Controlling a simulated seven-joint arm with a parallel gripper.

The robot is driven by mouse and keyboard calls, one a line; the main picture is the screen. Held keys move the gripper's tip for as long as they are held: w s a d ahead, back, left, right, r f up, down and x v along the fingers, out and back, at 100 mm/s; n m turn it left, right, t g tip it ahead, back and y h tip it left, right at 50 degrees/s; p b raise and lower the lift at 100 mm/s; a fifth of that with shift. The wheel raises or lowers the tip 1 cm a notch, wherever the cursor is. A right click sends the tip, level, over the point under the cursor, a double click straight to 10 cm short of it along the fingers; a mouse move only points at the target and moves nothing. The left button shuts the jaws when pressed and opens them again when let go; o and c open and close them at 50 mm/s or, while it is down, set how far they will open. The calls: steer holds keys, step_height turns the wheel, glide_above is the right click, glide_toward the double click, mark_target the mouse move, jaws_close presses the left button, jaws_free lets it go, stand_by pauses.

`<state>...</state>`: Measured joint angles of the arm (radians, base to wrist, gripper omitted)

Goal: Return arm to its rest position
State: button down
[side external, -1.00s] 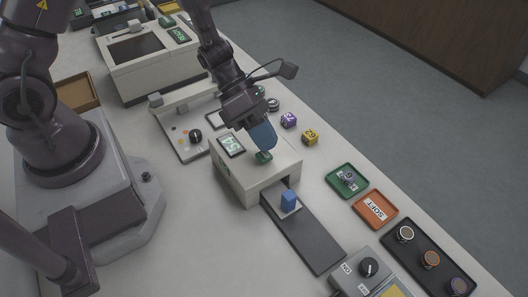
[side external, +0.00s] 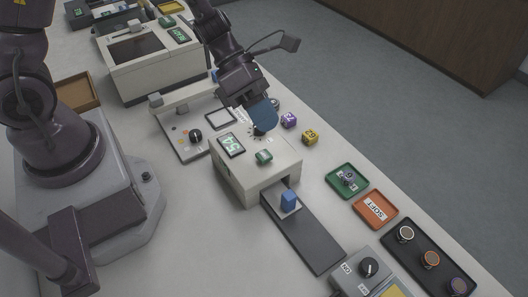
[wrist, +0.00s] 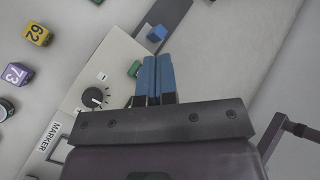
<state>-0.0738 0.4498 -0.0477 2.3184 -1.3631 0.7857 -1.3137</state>
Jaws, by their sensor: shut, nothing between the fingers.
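My gripper (side external: 262,118) is shut and empty, its blue fingers above the back part of the white press box (side external: 262,187). In the wrist view the two blue fingers (wrist: 153,78) lie side by side. The box has a small display reading 54 (side external: 231,145), a green button (side external: 264,157) and a black knob (wrist: 94,97). In the side view the fingers partly hide the knob. A blue block (side external: 289,199) rests on the dark slide (side external: 303,235) at the box's front opening; it also shows in the wrist view (wrist: 157,33).
Purple (side external: 289,120) and yellow (side external: 310,137) numbered cubes stand behind the box. A green tray (side external: 347,181) with a cube, an orange tray (side external: 375,209) and a black tray (side external: 449,279) with round pieces lie right. A white lever device (side external: 187,110) stands left of the box.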

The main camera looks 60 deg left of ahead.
stand_by(0.5)
steer(key=shift+s+m, duration=0.15)
steer(key=shift+m, duration=0.65)
steer(key=s+a+r+m+t+y, duration=0.1)
steer(key=s+a+r+m+y, duration=0.3)
steer(key=r+m, duration=0.5)
steer(key=s+a+r+m+t+y, duration=0.2)
steer(key=s+a+r+m+y, duration=0.3)
steer(key=r+m, duration=0.5)
steer(key=s+a+m, duration=0.2)
steer(key=m, duration=0.6)
steer(key=shift+s+m+t, duration=0.3)
steer(key=shift+m, duration=0.1)
